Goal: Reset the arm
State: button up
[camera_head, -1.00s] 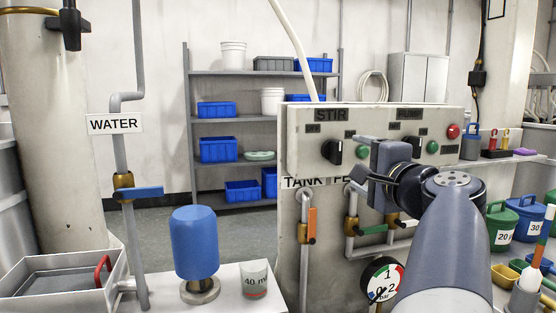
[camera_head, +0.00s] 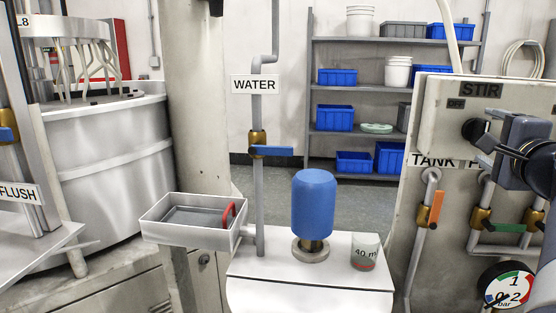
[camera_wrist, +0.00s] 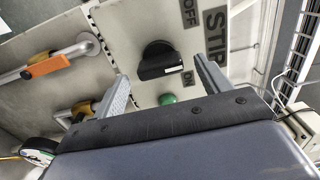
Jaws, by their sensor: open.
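My gripper (camera_head: 490,130) is at the right edge of the head view, in front of the stir panel (camera_head: 440,100). In the wrist view the jaws of my gripper (camera_wrist: 162,78) are spread apart with nothing between the tips. The black stir knob (camera_wrist: 159,60) shows beyond them, below the STIR label in the panel's layout. The knob also shows in the head view (camera_head: 473,130), just left of the jaws. I cannot tell whether the jaws touch it. A green button (camera_wrist: 167,99) lies near it.
A valve with an orange handle (camera_head: 436,208) and a pressure gauge (camera_head: 507,286) are close to the arm. A water valve (camera_head: 258,146) rises behind.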

aim_at(482, 132)
jog(key=x, duration=0.3)
jog(key=shift+w, duration=0.35)
jog(key=shift+s, duration=0.1)
jog(key=v, duration=1.1)
jog(key=p+x, duration=0.1)
jog(key=x, duration=1)
jog(key=shift+r, duration=0.2)
jog(key=shift+m+p, duration=0.8)
jog(key=shift+p, duration=0.2)
jog(key=m+p, duration=0.4)
jog(key=p, duration=0.2)
jog(key=m+p, duration=0.6)
jog(key=p, duration=0.4)
jog(key=shift+m, duration=0.3)
jog(key=b+v, duration=0.2)
jog(key=v, duration=0.7)
jog(key=shift+f, duration=0.2)
